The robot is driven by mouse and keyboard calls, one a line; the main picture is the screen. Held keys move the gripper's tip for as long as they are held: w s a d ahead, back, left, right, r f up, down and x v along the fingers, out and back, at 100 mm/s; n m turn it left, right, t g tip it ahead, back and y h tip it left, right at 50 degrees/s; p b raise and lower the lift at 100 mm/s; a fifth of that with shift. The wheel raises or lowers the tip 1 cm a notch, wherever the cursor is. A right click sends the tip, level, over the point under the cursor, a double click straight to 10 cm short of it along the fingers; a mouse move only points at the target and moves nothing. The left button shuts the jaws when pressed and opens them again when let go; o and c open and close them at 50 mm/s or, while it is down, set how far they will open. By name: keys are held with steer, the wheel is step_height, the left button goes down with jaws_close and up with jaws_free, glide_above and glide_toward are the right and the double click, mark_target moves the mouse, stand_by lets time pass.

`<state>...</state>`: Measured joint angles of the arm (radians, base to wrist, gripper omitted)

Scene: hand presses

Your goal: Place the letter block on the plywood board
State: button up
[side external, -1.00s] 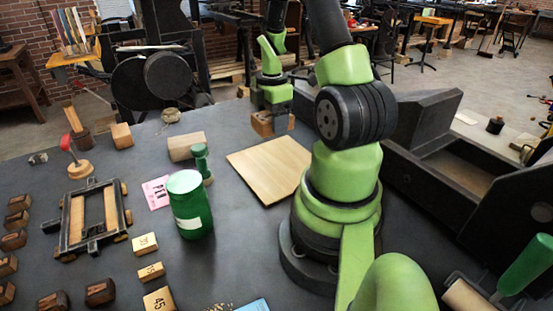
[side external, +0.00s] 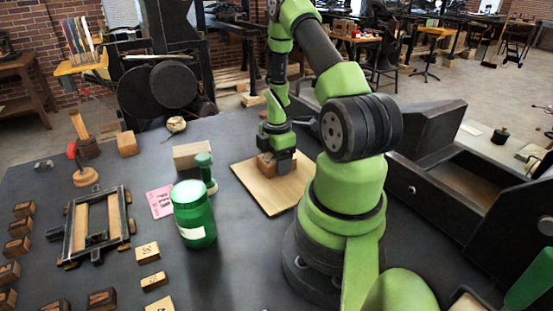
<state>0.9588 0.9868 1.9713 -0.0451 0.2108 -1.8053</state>
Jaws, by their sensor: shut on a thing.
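The plywood board (side external: 270,199) lies flat on the dark table, left of my arm's base. My gripper (side external: 276,161) points down over the far part of the board. It is shut on the brown wooden letter block (side external: 265,167), whose left part shows beside the jaws. The block is at or just above the board's surface; I cannot tell whether it touches. The gripper hides part of the block and of the board behind it.
A green jar (side external: 193,216) and a dark green handled tool (side external: 205,172) stand left of the board, near a pale wooden block (side external: 191,155). A metal frame (side external: 96,224) and several small blocks lie further left. A black press (side external: 440,185) stands on the right.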

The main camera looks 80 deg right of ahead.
steer(key=o, duration=1)
step_height(320, 180, up, 12)
steer(key=w+a+r+m+t+h, duration=0.1)
steer(key=w+a+r+m+t, duration=0.2)
steer(key=a+r, duration=0.45)
steer(key=s+a+r+m+t+y, duration=0.1)
steer(key=a+r+m, duration=0.2)
steer(key=a, duration=0.3)
steer(key=s+a+r+m+t+y, duration=0.1)
steer(key=s+a+r+m, duration=0.1)
steer(key=a, duration=0.4)
steer(key=s+a+r+m+t+y, duration=0.1)
steer(key=s+a+r+m+t, duration=0.1)
steer(key=a+r+m, duration=0.3)
steer(key=shift+s+a+r, duration=0.1)
steer(key=shift+a+r, duration=0.05)
steer(key=shift+a, duration=0.35)
steer(key=shift+s+a+r, duration=0.1)
steer(key=shift+a, duration=0.4)
